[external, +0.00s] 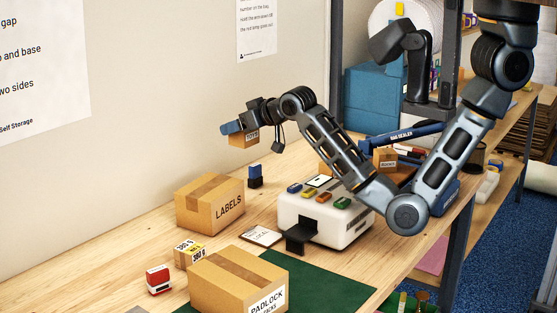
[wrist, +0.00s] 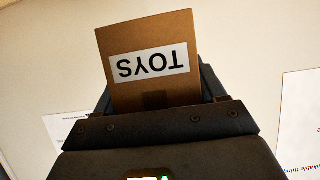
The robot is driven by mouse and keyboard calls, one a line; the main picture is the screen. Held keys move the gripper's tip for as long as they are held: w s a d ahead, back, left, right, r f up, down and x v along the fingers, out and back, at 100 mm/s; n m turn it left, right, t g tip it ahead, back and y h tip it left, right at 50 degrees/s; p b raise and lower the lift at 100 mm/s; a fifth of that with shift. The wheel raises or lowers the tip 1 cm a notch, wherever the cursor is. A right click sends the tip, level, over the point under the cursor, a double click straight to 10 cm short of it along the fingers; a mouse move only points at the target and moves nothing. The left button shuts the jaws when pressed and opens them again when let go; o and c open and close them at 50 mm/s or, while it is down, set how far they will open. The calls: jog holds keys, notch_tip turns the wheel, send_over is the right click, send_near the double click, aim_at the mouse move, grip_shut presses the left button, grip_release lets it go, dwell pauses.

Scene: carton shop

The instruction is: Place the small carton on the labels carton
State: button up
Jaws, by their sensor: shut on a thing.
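The small carton (external: 243,139) is brown cardboard, and its label reads TOYS in the wrist view (wrist: 152,64), where the text is upside down. My gripper (external: 234,129) is shut on it and holds it in the air, above the bench and near the wall. The labels carton (external: 209,203) is a larger brown box marked LABELS, closed with tape, standing on the bench below and left of the held carton. Its top is clear. The lower part of the small carton is hidden by my gripper in the wrist view.
A blue stamp (external: 255,176) stands right of the labels carton. A padlock carton (external: 238,282), a small taped carton (external: 188,253) and a red stamp (external: 158,280) are in front. A white machine (external: 322,215) with coloured blocks on top stands to the right. Bare wood (external: 130,245) lies left.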

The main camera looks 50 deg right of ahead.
jog(key=w+a+f, duration=0.1)
jog(key=a+f, duration=0.1)
jog(key=a, duration=0.1)
jog(key=w+a+f, duration=0.1)
jog(key=a+f, duration=0.1)
jog(key=a, duration=0.2)
jog(key=w+a+f+b, duration=0.1)
jog(key=a+f, duration=0.1)
jog(key=a, duration=0.1)
jog(key=shift+a+f, duration=0.3)
jog(key=shift+f, duration=0.05)
jog(key=shift+f+b, duration=1.3)
jog(key=shift+f, duration=0.7)
jog(key=shift+f, duration=0.15)
jog(key=o, duration=1.1)
jog(key=shift+c, duration=0.2)
jog(key=shift+s+r, duration=0.1)
jog(key=shift+r, duration=0.15)
jog(key=b+v, duration=0.1)
jog(key=v, duration=1.1)
jog(key=shift+b, duration=0.3)
